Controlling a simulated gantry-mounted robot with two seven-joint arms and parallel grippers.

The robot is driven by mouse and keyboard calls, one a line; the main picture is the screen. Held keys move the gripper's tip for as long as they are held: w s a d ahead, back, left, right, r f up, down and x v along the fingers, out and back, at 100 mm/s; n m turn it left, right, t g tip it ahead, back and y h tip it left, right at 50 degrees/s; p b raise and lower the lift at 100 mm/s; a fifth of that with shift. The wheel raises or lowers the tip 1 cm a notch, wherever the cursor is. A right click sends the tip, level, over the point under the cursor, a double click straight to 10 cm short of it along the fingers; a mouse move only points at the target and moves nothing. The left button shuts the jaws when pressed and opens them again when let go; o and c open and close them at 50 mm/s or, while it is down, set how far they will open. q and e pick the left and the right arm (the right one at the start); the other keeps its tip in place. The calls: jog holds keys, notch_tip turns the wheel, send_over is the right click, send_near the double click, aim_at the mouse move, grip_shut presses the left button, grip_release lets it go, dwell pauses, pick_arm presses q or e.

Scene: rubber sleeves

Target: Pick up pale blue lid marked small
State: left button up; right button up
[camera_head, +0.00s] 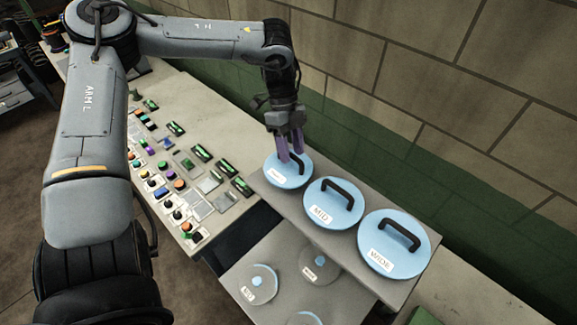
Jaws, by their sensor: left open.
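Three pale blue lids with black handles stand in a row on a raised grey shelf (345,243). The lid at the far left end (289,178) is the smallest; its white label is too small to read surely. The middle lid (325,222) is marked MID, and the near right lid (412,267) is marked WIDE. My left gripper (290,156) points down over the smallest lid. Its purple fingertips are open and at the lid's handle, partly hiding it. I cannot tell whether they touch the handle. My right gripper is not in view.
A control panel (180,185) with buttons and switches lies to the left. A block wall (420,100) stands close behind the lids.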

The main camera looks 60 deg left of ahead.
pick_arm(q)
jog(key=shift+x, duration=1.25)
grip_shut()
